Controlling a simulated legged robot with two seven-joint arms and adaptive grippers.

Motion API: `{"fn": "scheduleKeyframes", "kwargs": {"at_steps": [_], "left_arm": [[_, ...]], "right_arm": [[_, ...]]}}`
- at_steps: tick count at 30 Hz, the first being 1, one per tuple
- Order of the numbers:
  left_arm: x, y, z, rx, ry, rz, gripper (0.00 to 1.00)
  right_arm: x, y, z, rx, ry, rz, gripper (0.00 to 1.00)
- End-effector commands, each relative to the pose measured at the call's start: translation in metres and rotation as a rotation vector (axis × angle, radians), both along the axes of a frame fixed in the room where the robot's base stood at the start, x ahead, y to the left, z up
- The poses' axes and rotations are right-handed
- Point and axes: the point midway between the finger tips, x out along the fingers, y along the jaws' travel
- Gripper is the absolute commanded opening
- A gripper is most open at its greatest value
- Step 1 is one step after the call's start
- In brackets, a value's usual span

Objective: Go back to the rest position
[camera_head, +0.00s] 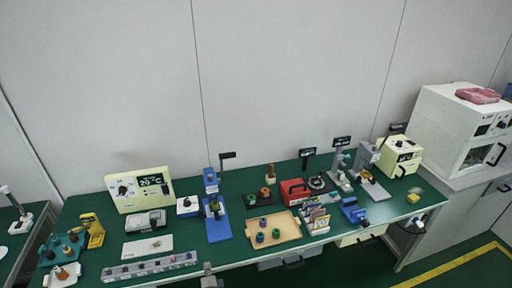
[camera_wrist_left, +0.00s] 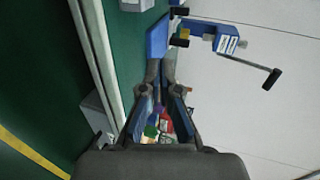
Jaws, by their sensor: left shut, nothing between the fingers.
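My left gripper (camera_head: 208,277) shows only as a small grey tip at the bottom edge of the head view, at the front edge of the green workbench (camera_head: 232,262). In the left wrist view the same gripper (camera_wrist_left: 161,68) has its two dark fingers close together, shut with nothing held. The blue hand press (camera_head: 217,224) stands on the bench beyond it, and its blue base and black lever also show in the left wrist view (camera_wrist_left: 228,41). My right gripper is in neither view.
A tan tray (camera_head: 288,234) with coloured rings lies right of the blue press. A grey strip rack (camera_head: 180,264) lies left of my gripper near the bench edge. A cream 20 °C controller (camera_head: 140,190) stands behind. A white oven (camera_head: 460,125) stands far right. Floor is clear at lower right.

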Motion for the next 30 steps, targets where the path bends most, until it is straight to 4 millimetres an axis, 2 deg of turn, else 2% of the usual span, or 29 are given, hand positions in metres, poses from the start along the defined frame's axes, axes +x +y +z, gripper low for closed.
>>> {"fn": "scheduleKeyframes", "kwargs": {"at_steps": [2,8,14,19,23,25,27,29,30], "left_arm": [[-0.001,0.0,-0.003,-0.003,0.004,0.001,0.0],[-0.013,0.004,-0.042,-0.071,0.072,0.01,0.0],[-0.034,0.009,-0.093,-0.162,0.161,0.031,0.0],[-0.064,0.011,-0.148,-0.268,0.259,0.07,0.0],[-0.104,0.015,-0.206,-0.384,0.366,0.131,0.0],[-0.136,0.018,-0.244,-0.465,0.436,0.183,0.0],[-0.178,0.023,-0.285,-0.56,0.516,0.258,0.0],[-0.218,0.027,-0.318,-0.644,0.579,0.334,0.0],[-0.245,0.029,-0.337,-0.699,0.618,0.388,0.0]], "right_arm": [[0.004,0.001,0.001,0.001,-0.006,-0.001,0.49],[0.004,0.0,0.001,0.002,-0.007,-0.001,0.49],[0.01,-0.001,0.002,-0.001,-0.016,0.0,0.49],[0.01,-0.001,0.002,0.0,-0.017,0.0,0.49],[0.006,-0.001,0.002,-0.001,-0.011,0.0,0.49],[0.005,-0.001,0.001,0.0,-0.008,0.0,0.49],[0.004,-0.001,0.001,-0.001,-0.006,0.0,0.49],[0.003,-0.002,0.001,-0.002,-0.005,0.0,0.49],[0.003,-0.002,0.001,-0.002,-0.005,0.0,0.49]]}}
